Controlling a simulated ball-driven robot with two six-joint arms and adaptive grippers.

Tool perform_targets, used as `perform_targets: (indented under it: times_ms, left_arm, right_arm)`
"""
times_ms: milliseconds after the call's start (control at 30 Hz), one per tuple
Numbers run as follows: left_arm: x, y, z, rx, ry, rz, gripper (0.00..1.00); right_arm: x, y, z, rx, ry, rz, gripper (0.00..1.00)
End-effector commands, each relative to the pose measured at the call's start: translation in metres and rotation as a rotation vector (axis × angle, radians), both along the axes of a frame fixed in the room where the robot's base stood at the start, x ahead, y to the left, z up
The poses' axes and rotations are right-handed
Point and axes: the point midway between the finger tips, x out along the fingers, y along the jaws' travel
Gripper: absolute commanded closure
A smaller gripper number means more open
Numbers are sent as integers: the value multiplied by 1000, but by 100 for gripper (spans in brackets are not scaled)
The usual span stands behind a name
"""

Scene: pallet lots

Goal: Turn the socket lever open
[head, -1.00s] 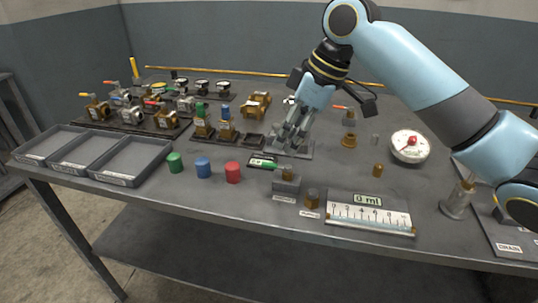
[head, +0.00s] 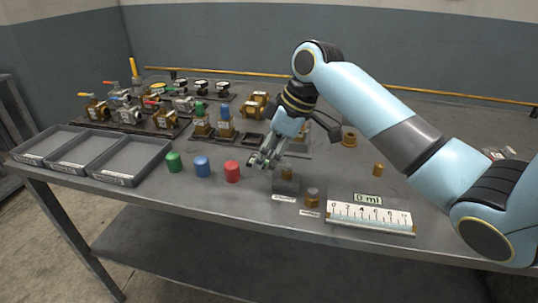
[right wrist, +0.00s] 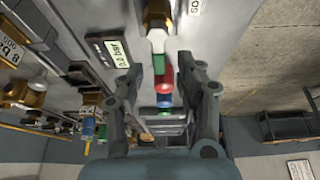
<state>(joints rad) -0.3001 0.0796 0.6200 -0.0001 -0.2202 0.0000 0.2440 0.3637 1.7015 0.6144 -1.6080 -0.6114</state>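The socket (head: 286,186) is a dark grey block with a brass fitting on top, near the table's front edge in the head view. Its lever has a green grip (right wrist: 159,64) and a pale shank, seen in the right wrist view; in the head view my gripper hides it. My right gripper (head: 264,161) is low over the table beside the socket. In the right wrist view its two fingers (right wrist: 162,72) are apart, with the green grip between them in the picture. I cannot tell whether they touch it. My left gripper is not in view.
Green, blue and red caps (head: 232,172) stand left of the socket, near grey trays (head: 129,160). A brass plug (head: 312,197) and a scale reading 0 ml (head: 370,217) are at right. Valves on dark boards (head: 130,118) fill the back left. A pressure display (right wrist: 117,49) lies close by.

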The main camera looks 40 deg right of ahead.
Motion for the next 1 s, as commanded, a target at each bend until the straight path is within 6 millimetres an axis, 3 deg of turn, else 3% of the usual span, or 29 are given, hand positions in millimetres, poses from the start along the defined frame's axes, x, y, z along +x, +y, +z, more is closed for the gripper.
perform_targets:
  times_ms: [167, 433, 1000]
  left_arm:
    - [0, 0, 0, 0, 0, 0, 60]
    - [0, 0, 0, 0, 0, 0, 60]
    - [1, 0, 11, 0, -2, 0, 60]
  right_arm:
    - [0, 0, 0, -1, -1, 0, 64]
    - [0, 0, 1, -1, -1, 0, 99]
    - [-2, 2, 3, 1, 0, 92, 100]
